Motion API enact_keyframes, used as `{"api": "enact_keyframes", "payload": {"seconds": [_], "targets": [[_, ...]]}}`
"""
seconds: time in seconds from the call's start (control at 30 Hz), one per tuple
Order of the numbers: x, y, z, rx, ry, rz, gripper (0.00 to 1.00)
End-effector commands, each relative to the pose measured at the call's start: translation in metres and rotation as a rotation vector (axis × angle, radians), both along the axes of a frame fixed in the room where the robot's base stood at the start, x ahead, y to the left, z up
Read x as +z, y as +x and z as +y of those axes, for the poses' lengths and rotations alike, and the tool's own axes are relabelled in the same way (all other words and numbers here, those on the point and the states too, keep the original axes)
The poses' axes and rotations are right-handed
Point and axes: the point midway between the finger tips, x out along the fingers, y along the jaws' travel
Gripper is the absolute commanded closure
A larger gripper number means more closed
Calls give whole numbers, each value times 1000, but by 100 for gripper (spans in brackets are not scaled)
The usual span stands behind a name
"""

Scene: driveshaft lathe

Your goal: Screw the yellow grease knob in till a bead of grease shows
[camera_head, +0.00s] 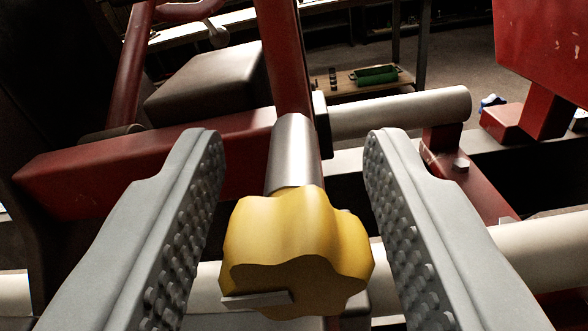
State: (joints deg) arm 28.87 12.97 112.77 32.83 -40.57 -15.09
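The yellow grease knob (297,245) is a lobed knob in the lower middle of the view. It sits at the near end of a shiny metal sleeve (294,150) on a red bar. My gripper (290,160) is open, with one grey studded finger on each side of the knob. A gap shows between the knob and each finger, and neither finger visibly touches it. A small flat grey piece (257,299) crosses the knob's lower left face. I see no bead of grease; the far side of the knob is hidden.
Red machine bars (150,155) cross behind the knob. A pale cylindrical bar (400,113) lies behind to the right, and another pale bar (550,250) runs below. A dark grey block (207,85) sits upper left. A green item (376,75) lies on a shelf in the background.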

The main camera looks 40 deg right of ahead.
Motion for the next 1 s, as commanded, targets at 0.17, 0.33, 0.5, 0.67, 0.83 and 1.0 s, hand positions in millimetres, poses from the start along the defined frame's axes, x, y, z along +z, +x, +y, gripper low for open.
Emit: {"api": "enact_keyframes", "payload": {"seconds": [0.17,0.33,0.5,0.67,0.83,1.0], "targets": [[0,0,0,0,0,0,94],[0,0,0,0,3,-3,96],[0,0,0,0,27,-31,96],[0,0,0,0,81,-95,96],[0,0,0,0,167,-195,96],[0,0,0,0,264,-309,96]]}}
